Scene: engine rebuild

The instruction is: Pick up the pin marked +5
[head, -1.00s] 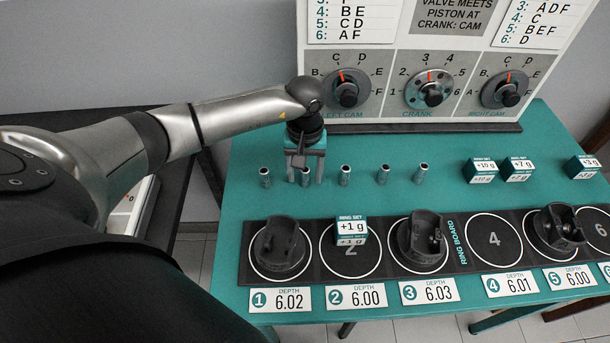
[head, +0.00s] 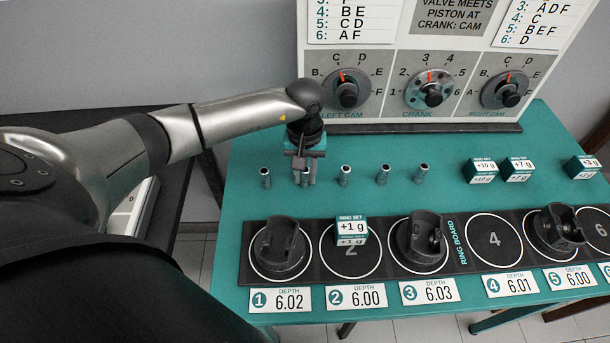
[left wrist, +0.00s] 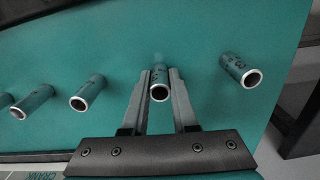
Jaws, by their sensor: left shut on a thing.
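Several small metal pins stand in a row on the teal table. My left gripper (head: 303,170) points down over the second pin from the left (head: 305,178) and is shut on it. In the left wrist view, my left gripper (left wrist: 160,85) has its two fingers on either side of that pin (left wrist: 159,85), whose mark is too small to read. Another pin (left wrist: 240,70) stands to its right there, and more pins (left wrist: 88,93) stand to its left. The marks on the pins cannot be read, so I cannot tell which is +5. My right gripper is not in view.
The ring board (head: 470,262) lies along the front with dark pistons (head: 280,248) and a +1 g box (head: 352,231). Boxes marked +10 g (head: 481,171), +7 g (head: 518,169) and +3 g (head: 583,167) stand at right. The dial panel (head: 428,85) rises behind the pins.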

